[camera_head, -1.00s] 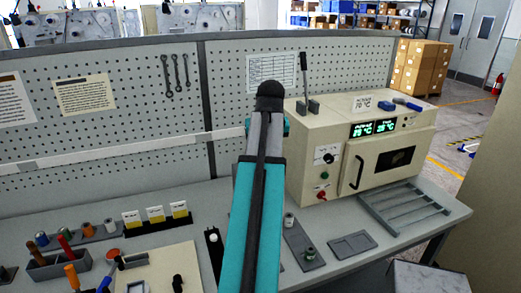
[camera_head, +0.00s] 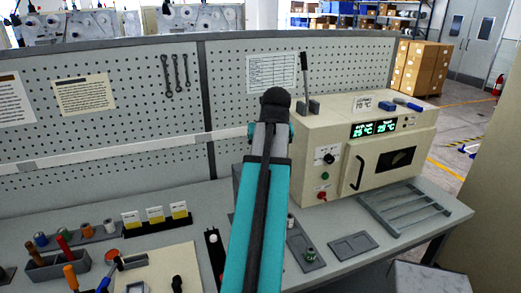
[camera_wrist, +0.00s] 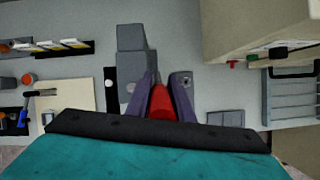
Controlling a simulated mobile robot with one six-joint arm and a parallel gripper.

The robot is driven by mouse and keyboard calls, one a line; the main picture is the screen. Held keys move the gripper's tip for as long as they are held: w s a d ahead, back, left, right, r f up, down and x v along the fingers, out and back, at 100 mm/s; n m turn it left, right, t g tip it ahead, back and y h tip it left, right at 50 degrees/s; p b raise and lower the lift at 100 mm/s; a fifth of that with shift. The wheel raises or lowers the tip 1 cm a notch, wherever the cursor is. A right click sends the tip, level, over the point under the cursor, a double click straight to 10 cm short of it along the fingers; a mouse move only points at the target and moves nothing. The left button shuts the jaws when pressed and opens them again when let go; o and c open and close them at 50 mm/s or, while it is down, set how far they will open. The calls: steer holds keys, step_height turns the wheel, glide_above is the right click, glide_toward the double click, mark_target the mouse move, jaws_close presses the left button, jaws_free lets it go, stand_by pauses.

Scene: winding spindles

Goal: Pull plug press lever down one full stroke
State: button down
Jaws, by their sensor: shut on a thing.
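In the wrist view, my gripper (camera_wrist: 164,82) has its two purple fingers around a red grip (camera_wrist: 162,103) and is shut on it. The red grip looks like the handle of the plug press lever. A grey upright block (camera_wrist: 131,62), seemingly the press body, stands just beyond and to the left of the fingers. The rest of the lever is hidden by the fingers and the grip. In the head view, my arm covers the press and the gripper.
A slotted rack (camera_head: 403,207) and shallow tray (camera_head: 353,246) lie in front. Tools and yellow-label boxes (camera_head: 155,213) are at left. A pegboard (camera_head: 110,110) closes the back.

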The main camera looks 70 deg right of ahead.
steer(key=shift+s+a+f+t+h+b, duration=0.25)
steer(key=shift+s+a+h, duration=0.1)
steer(key=shift+s+a, duration=0.15)
steer(key=shift+s+a+f+t+h+b, duration=0.1)
steer(key=shift+s+a+t+h+b, duration=0.2)
steer(key=shift+a, duration=0.2)
steer(key=shift+s, duration=0.15)
steer(key=shift+s+a+f+t+h+b, duration=0.25)
steer(key=shift+s+a+h+b, duration=0.25)
steer(key=shift+b, duration=0.55)
